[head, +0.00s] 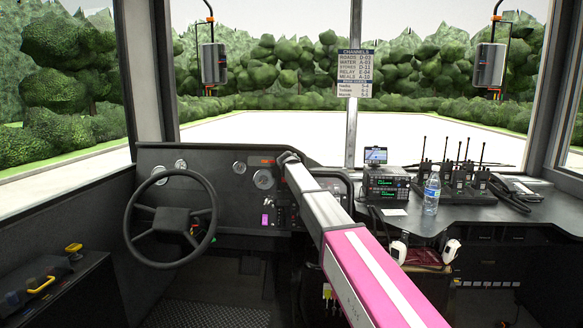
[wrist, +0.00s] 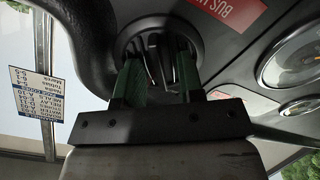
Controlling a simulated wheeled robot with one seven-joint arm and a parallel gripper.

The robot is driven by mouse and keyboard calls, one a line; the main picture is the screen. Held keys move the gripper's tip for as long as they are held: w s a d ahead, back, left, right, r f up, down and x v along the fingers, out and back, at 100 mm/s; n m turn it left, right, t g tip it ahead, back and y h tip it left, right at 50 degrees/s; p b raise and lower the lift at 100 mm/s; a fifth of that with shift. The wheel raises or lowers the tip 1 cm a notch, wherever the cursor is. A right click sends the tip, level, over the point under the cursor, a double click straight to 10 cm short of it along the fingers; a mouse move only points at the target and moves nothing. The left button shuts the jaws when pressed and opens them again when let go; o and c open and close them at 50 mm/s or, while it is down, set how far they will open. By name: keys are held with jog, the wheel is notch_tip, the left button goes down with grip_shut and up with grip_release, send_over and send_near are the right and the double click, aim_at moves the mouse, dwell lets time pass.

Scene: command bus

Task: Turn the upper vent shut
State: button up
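A round dark vent (wrist: 155,46) with slats and dark gaps between them is set in the dashboard at the top middle of the wrist view. I cannot tell from this view alone whether it is the upper one. My gripper (wrist: 160,70) is right in front of it, its two green fingers apart, one toward each side of the vent, with slats showing between them. Whether the fingertips touch the vent is unclear. In the head view my arm reaches to the dashboard (head: 216,163) and hides the vent and my gripper.
Round gauges (wrist: 294,55) and a red label (wrist: 230,10) lie right of the vent in the wrist view. The steering wheel (head: 170,213) is left of my arm. A radio (head: 387,184), a water bottle (head: 432,194) and several handheld radios (head: 460,182) stand on the right counter.

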jog(key=v, duration=1)
jog(key=shift+s, duration=0.4)
jog(key=shift+r, duration=0.1)
jog(key=s+d+f+m+g+h, duration=0.1)
jog(key=s+d+f+g, duration=0.1)
jog(key=s+d+f, duration=0.5)
jog(key=s+d+f+m+g, duration=0.1)
jog(key=s+d+f+g, duration=0.15)
jog(key=d+f, duration=0.45)
jog(key=s+d+f+m+g+h, duration=0.15)
jog(key=s+d+f, duration=0.3)
jog(key=f, duration=0.65)
jog(key=s+d+f+m+g+y, duration=0.1)
jog(key=s+d+f+g, duration=0.1)
jog(key=s+f, duration=0.3)
jog(key=s+d+f+m+g+y, duration=0.1)
jog(key=s+d+f+g, duration=0.2)
jog(key=s, duration=1.1)
jog(key=s+d+f+m+g+y, duration=0.1)
jog(key=s+d+f+g, duration=0.1)
jog(key=s+d+f, duration=0.4)
jog(key=s+f, duration=0.3)
jog(key=s, duration=0.1)
jog(key=shift+g, duration=0.4)
